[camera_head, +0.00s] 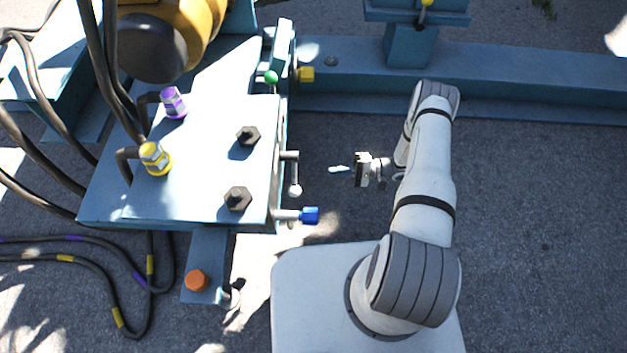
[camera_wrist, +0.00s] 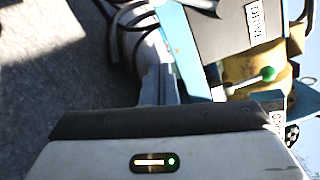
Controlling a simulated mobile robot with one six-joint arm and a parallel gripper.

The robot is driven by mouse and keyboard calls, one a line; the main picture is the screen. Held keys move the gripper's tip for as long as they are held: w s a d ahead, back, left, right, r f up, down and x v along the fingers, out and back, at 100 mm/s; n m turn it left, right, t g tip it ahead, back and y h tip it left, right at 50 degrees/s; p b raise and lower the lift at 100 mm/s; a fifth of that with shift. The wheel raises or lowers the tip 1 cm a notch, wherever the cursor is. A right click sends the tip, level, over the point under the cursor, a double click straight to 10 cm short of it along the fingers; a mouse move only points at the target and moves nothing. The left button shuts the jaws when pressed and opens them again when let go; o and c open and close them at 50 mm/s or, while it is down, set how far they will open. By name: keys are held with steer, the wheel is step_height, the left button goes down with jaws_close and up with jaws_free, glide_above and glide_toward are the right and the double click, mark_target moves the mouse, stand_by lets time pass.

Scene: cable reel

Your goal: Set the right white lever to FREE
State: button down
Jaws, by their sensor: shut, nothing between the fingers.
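A lever with a white ball end (camera_head: 295,190) sticks out from the right side of the blue machine housing (camera_head: 210,200), its ball hanging toward the bottom of the head view. A second pale rounded end (camera_head: 235,298) shows low beside the orange-capped bracket; I cannot tell whether it is a lever. No FREE marking is readable. My gripper (camera_head: 340,169) is shut and empty, pointing left at the housing, to the right of and above the white ball, apart from it. The wrist view shows my gripper's body along the bottom; no white lever can be made out there.
The green ball also shows in the wrist view (camera_wrist: 268,74), near an unreadable label (camera_wrist: 258,18). A blue beam (camera_head: 500,75) crosses behind. Hoses lie left.

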mark_target(294, 176)
steer(key=s+a+r+b, duration=0.1)
steer(key=s+a+b, duration=0.2)
steer(key=a, duration=0.7)
steer(key=shift+s+a+r, duration=0.3)
steer(key=shift+s+r, duration=0.1)
steer(key=shift+s, duration=0.05)
